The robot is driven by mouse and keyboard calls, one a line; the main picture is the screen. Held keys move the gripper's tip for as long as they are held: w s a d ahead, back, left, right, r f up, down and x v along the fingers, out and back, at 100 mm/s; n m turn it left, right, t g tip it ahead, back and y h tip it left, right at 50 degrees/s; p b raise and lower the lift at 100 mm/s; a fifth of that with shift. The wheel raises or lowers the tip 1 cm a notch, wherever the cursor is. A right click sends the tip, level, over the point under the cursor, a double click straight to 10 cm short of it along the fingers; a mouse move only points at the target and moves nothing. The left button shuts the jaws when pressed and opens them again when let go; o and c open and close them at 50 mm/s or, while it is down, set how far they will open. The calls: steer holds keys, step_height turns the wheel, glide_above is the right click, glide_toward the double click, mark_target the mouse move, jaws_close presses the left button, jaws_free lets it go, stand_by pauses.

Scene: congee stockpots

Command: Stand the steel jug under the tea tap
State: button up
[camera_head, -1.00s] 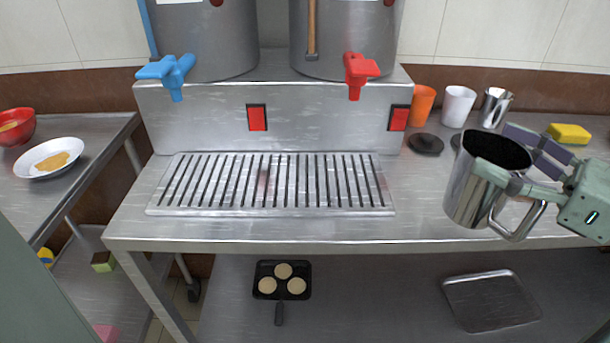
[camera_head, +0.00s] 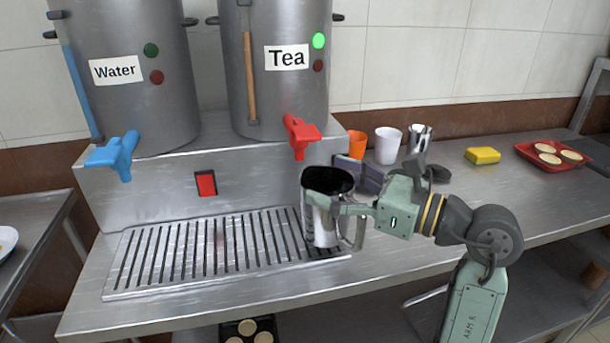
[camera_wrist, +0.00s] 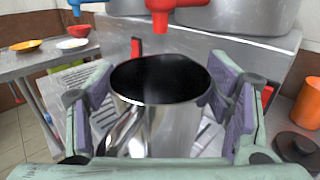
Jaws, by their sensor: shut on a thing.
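The steel jug (camera_head: 320,222) is upright in my gripper (camera_head: 345,205), over the right end of the slotted drip tray (camera_head: 135,280). The red tea tap (camera_head: 301,136) on the stockpot labelled Tea (camera_head: 278,90) is above and slightly left of the jug in the head view. In the wrist view the jug (camera_wrist: 155,125) sits between my gripper's two purple pads (camera_wrist: 160,115), with the red tap (camera_wrist: 165,12) beyond and above its mouth. I cannot tell whether the jug's base touches the tray.
The blue water tap (camera_head: 113,155) hangs over the tray's left end. An orange cup (camera_head: 356,146), a white cup (camera_head: 387,145) and a small steel jug (camera_head: 419,140) stand behind my gripper. A yellow sponge (camera_head: 482,155) and a red tray (camera_head: 540,150) are farther right.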

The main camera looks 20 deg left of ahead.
mark_target(306, 182)
steer(key=a, duration=0.1)
steer(key=a+p, duration=0.1)
steer(key=a, duration=0.2)
steer(key=shift+w+a+r, duration=0.15)
steer(key=shift+w+a, duration=0.1)
steer(key=shift+w, duration=0.1)
steer(key=shift+w+a+f+p, duration=0.15)
steer(key=shift+a+f+p, duration=0.3)
steer(key=shift+f, duration=0.25)
steer(key=shift+d+f, duration=0.1)
steer(key=shift+f, duration=0.1)
steer(key=shift+f, duration=0.15)
steer(key=o, duration=1.7)
steer(key=d+b, duration=0.1)
steer(key=d, duration=0.3)
steer(key=s+d+b, duration=0.1)
steer(key=d, duration=0.3)
steer(key=s+d+b, duration=0.1)
steer(key=d+b, duration=0.1)
steer(key=d, duration=0.1)
steer(key=shift+s+d, duration=0.15)
steer(key=shift+d, duration=0.25)
